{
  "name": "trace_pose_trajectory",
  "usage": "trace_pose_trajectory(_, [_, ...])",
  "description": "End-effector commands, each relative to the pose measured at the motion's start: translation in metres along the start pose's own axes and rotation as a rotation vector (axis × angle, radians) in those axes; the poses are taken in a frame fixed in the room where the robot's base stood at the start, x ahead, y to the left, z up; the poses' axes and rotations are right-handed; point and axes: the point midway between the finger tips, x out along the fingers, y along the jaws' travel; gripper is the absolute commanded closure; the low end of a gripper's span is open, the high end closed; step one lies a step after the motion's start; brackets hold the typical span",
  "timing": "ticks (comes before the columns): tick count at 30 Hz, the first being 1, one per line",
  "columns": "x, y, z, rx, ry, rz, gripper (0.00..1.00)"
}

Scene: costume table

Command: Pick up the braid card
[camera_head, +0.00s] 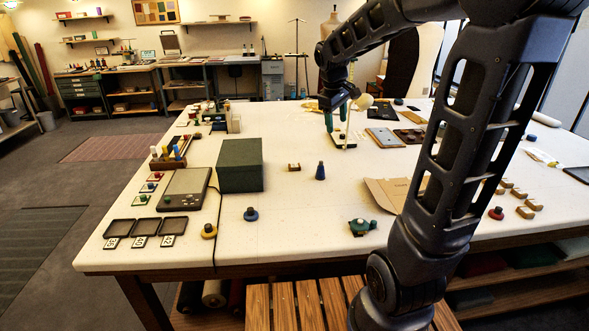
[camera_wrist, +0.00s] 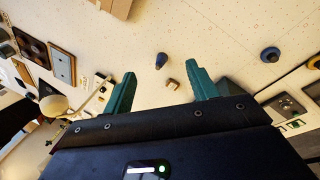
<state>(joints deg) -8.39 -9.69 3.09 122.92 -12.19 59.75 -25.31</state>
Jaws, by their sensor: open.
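My gripper (camera_head: 338,112) hangs over the far middle of the white table in the head view. Its teal fingers are spread with nothing between them; they also show in the wrist view (camera_wrist: 160,74). A pale card with small dark pieces (camera_head: 342,138) lies on the table just below the gripper in the head view. It seems to be the one beside the left finger in the wrist view (camera_wrist: 97,97), partly hidden by it. I cannot tell for sure whether this is the braid card. A blue-grey framed panel (camera_head: 384,138) and a dark framed tray (camera_head: 410,137) lie to its right.
A cream ball on a thin stem (camera_head: 365,101) stands close to the gripper. A blue cone (camera_head: 320,171) and a small wooden block (camera_head: 294,167) lie nearer. A dark green box (camera_head: 240,165) stands left. Free table (camera_head: 285,225) lies in front of the cone.

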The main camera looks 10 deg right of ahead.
Motion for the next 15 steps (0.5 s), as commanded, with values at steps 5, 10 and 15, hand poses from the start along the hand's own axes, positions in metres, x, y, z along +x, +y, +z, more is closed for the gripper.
trace_pose_trajectory(5, [0.021,0.010,-0.049,-0.155,-0.052,-0.002,0.42])
trace_pose_trajectory(10, [0.045,0.016,-0.093,-0.302,-0.099,-0.006,0.42])
trace_pose_trajectory(15, [0.074,0.017,-0.138,-0.448,-0.144,-0.012,0.42])
